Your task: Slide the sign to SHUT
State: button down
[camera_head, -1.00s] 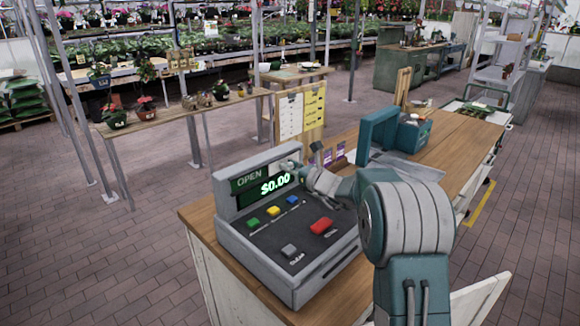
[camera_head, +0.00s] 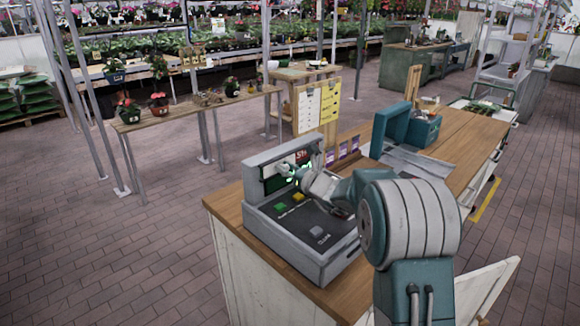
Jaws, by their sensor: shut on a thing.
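The sign (camera_head: 301,155) is in the upright back panel of the grey cash register (camera_head: 318,262). A red part with white letters, of which "SH" can be read, shows at its right side. The rest of the word is cut off or hidden. My gripper (camera_head: 288,171) is at the front of the panel, shut at the sign, with its fingers over the middle of the panel. The exact grip is small and partly hidden. My gripper and arm cover most of the green price display and part of the keys.
The register stands on a wooden counter (camera_head: 226,207). A teal box with a raised lid (camera_head: 391,128) and a yellow-and-white board (camera_head: 331,101) are behind it. A plant shelf (camera_head: 180,115) stands at the left. Open brick floor lies left of the counter.

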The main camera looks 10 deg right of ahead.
jog(key=shift+s+a, duration=0.25)
jog(key=shift+a, duration=0.1)
jog(key=shift+c, duration=2.4)
grip_release()
jog(key=shift+s+a, duration=0.1)
jog(key=v, duration=1.1)
jog(key=shift+s+d+f, duration=0.1)
jog(key=shift+s+d, duration=0.15)
jog(key=shift+s, duration=0.05)
